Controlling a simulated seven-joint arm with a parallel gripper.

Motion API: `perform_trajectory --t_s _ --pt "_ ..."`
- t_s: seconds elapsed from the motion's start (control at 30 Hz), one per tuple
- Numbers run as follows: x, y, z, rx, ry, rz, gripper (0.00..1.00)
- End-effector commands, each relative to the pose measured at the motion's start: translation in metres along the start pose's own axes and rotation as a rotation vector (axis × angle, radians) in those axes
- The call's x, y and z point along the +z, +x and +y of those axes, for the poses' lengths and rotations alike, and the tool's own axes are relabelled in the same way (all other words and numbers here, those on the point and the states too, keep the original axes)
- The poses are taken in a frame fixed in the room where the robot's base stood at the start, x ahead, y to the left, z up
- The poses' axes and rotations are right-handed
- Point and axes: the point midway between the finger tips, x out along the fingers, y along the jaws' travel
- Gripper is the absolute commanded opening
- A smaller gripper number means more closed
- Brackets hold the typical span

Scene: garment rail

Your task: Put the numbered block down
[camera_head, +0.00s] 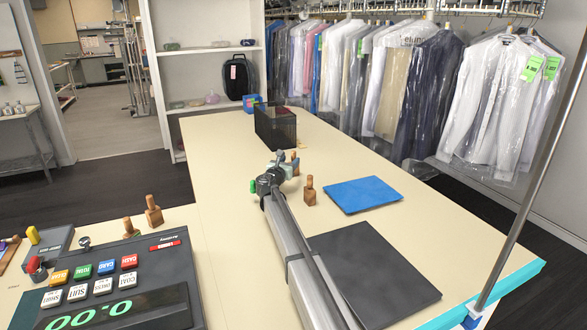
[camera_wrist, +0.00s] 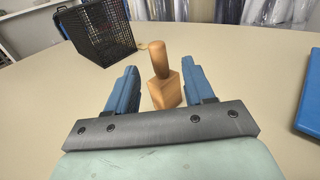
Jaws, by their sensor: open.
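A wooden block with a rounded upright handle (camera_wrist: 166,92) stands on the counter in the wrist view, between the two blue fingers of my gripper (camera_wrist: 161,78). The fingers are apart, with a gap visible beside the block, so it is not clasped. No number shows on the faces in view. In the head view my gripper (camera_head: 281,164) is low over the middle of the counter, and a wooden block (camera_head: 295,160) shows just beyond it, partly hidden. A similar wooden block (camera_head: 310,191) stands upright to the right of my arm.
A black mesh basket (camera_head: 275,128) stands farther back. A blue pad (camera_head: 361,194) and a dark mat (camera_head: 372,266) lie right of my arm. A cash register (camera_head: 115,282) and another wooden block (camera_head: 154,211) are at left. Bagged garments (camera_head: 500,105) hang behind.

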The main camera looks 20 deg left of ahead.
Motion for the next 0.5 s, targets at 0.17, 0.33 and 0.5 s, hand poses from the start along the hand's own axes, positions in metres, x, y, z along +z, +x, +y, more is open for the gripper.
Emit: perform_trajectory --t_s 0.17,0.33,0.5 --pt "0.000 0.019 0.001 0.001 0.000 0.000 0.53" --pt "-0.001 0.027 0.001 0.000 0.000 0.000 0.53" --pt "-0.004 0.048 0.002 -0.001 -0.001 0.000 0.53"
